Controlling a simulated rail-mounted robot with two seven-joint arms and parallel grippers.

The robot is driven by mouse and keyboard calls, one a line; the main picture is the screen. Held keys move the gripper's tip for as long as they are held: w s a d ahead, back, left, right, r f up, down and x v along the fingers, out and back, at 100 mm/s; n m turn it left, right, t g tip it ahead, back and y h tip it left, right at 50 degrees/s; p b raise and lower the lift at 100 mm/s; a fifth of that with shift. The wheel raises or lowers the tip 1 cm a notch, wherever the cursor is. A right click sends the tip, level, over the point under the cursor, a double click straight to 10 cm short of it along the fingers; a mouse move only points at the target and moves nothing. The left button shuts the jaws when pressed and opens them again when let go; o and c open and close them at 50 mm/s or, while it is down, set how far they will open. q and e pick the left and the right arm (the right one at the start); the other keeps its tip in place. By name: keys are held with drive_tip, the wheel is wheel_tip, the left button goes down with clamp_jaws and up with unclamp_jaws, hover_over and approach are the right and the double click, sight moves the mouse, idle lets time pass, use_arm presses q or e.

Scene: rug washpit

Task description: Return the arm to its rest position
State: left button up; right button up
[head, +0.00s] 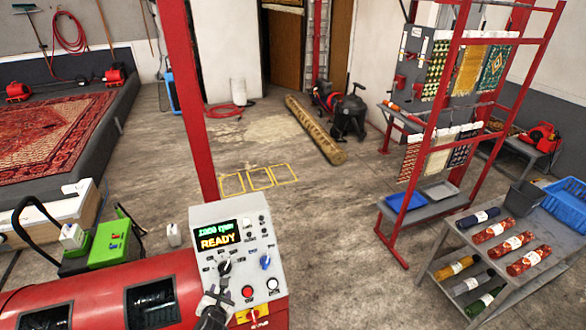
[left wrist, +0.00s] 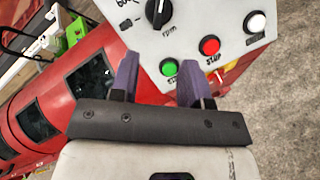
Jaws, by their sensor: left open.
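My left gripper (head: 216,294) is at the lower front of the grey control panel (head: 262,225) in the head view. In the left wrist view my left gripper (left wrist: 158,76) has its two purple fingers apart, with nothing held between them. The green button (left wrist: 169,67) shows between the fingertips; whether anything touches it I cannot tell. In the head view the gripper hides this button. The red stop button (left wrist: 209,45) and white button (left wrist: 257,22) are to its right. The panel's screen (head: 218,235) reads READY. My right gripper is not in view.
A red machine drum (head: 90,290) with dark windows lies left of the panel. A red post (head: 190,100) rises behind the panel. A grey cart (head: 470,240) with rolled rugs and a red rack (head: 440,130) stand at right.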

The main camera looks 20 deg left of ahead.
use_arm(q)
drive_tip(key=w+d+r+m+t+h, duration=0.3)
drive_tip(key=d+r+m+t+h, duration=0.5)
drive_tip(key=r+m, duration=0.35)
drive_tip(key=s+d+r+m+g+h, duration=0.2)
drive_tip(key=s+d+m+g+h, duration=0.4)
drive_tip(key=m, duration=0.5)
drive_tip(key=s+d+r+m+g+h, duration=0.1)
drive_tip(key=d+r+m+g+h, duration=0.15)
drive_tip(key=d+m, duration=0.65)
drive_tip(key=s+a+f+m+g+y, duration=0.2)
drive_tip(key=s+a+y, duration=0.35)
drive_tip(key=s, duration=0.35)
drive_tip(key=s+a+f+m+g+y, duration=0.2)
drive_tip(key=s+a+m+y, duration=0.15)
drive_tip(key=s+y, duration=0.35)
drive_tip(key=s+f+g+h, duration=0.1)
drive_tip(key=s+f+g, duration=0.2)
drive_tip(key=s, duration=1.1)
wheel_tip(320, 180, down, 3)
drive_tip(key=shift+s+d+f+n+h, duration=0.15)
drive_tip(key=shift+s+d+n+h, duration=0.2)
drive_tip(key=shift+d+n, duration=0.1)
